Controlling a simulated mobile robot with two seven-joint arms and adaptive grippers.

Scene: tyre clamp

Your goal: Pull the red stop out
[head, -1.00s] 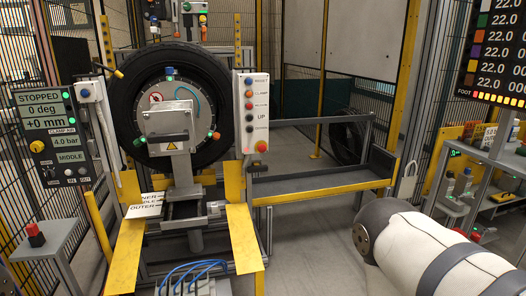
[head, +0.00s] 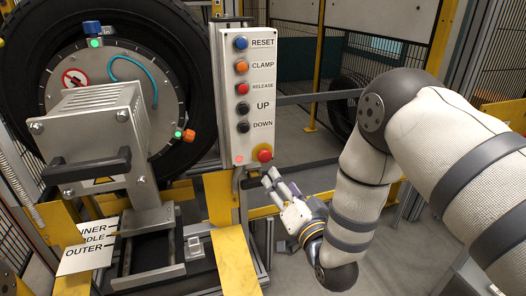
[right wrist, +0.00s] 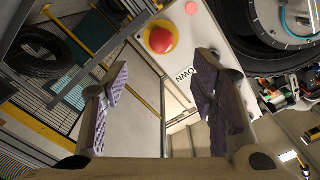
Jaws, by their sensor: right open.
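The red stop (head: 265,153) is a round mushroom button on a yellow base at the lower right of the grey control panel (head: 233,135). In the right wrist view the red stop (right wrist: 161,37) shows whole, beyond the fingertips and above the middle of the picture. My right gripper (head: 271,178) is just below the stop in the head view, its fingers pointing up and left. In the right wrist view my right gripper (right wrist: 158,82) is open, with purple ribbed pads and nothing between them. It appears apart from the stop. My left gripper is not in view.
Above the stop are the RESET (head: 241,43), CLAMP, RELEASE (head: 242,88), UP and DOWN buttons. A small pale red lamp (head: 239,159) is left of the stop. The tyre (head: 190,60) and clamp stand left of the panel. A yellow plate (head: 237,258) lies below.

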